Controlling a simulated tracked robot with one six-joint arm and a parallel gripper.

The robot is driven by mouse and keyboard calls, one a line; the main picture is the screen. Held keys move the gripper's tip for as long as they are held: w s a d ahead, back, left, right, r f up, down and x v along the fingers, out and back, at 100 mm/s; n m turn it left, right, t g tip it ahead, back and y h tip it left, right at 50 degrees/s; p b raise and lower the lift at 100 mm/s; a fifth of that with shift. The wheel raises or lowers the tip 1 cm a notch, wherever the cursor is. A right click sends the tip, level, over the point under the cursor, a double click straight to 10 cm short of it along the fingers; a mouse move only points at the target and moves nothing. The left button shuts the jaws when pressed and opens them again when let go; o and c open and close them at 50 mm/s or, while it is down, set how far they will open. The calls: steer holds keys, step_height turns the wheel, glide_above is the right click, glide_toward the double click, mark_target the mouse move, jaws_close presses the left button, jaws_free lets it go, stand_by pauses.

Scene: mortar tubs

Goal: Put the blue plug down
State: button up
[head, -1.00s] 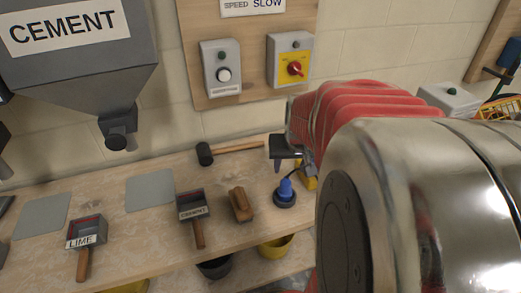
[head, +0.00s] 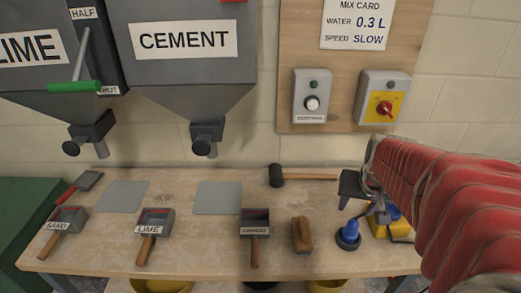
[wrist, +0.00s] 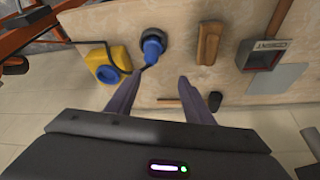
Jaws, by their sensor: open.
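The blue plug (head: 348,233) stands upright on a dark round base on the bench, towards the right, in the head view. It also shows in the wrist view (wrist: 153,44), beyond my fingertips, with a dark cable running from it to a yellow box (wrist: 107,66). My gripper (wrist: 158,80) is open, its two fingers spread and nothing between them. In the head view my gripper (head: 372,205) is above and just right of the plug, apart from it. The red sleeve of my arm covers the bench's right end.
A wooden float (head: 302,235) lies left of the plug, then the cement scoop (head: 255,232) and lime scoop (head: 153,228). A mallet (head: 278,176) lies behind. The yellow box (head: 385,227) is close on the right. Switch boxes (head: 384,98) hang on the board above.

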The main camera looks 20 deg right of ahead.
steer(key=s+a+r+n, duration=0.2)
steer(key=a, duration=0.5)
steer(key=s+a+r+n+t+y, duration=0.1)
steer(key=s+a+n, duration=0.1)
steer(key=a, duration=0.6)
steer(key=s+a+r+n+y, duration=0.1)
steer(key=s+a+r+n, duration=0.1)
steer(key=a, duration=0.6)
steer(key=shift+s+r+t, duration=0.3)
steer(key=shift+s+r, duration=0.05)
steer(key=c, duration=0.4)
steer(key=shift+d, duration=0.15)
